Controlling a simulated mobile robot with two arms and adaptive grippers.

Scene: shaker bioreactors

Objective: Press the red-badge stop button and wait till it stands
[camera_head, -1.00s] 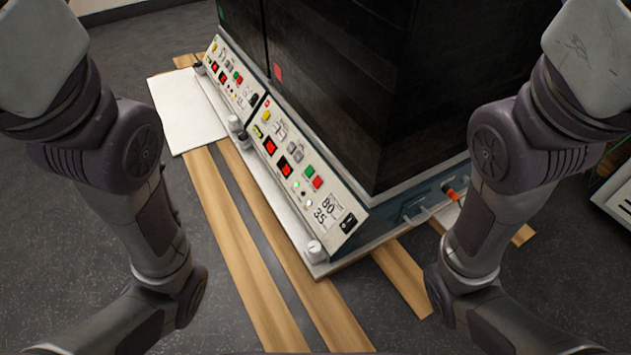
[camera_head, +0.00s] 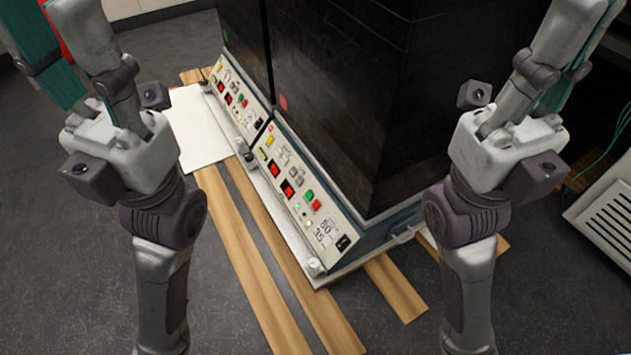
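The front dark cabinet carries a red badge (camera_head: 284,102) on its lower wall. Its sloped white control panel (camera_head: 330,222) has a red button (camera_head: 316,205) beside a green button (camera_head: 309,195), two red displays and a lit green lamp (camera_head: 297,206). The label reads about 80 and 35. My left gripper (camera_head: 82,50) is raised at the upper left, and my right gripper (camera_head: 557,60) at the upper right. Both are well apart from the panel, and their fingertips are cut off or unclear. Whether the shaker inside moves is hidden by dark walls.
A rear cabinet with a green badge (camera_head: 226,37) has a similar panel (camera_head: 240,90). Wooden planks (camera_head: 245,250) and a white board (camera_head: 198,128) lie on the grey floor. A white vented box (camera_head: 605,215) stands at the right. Space before the front panel is clear.

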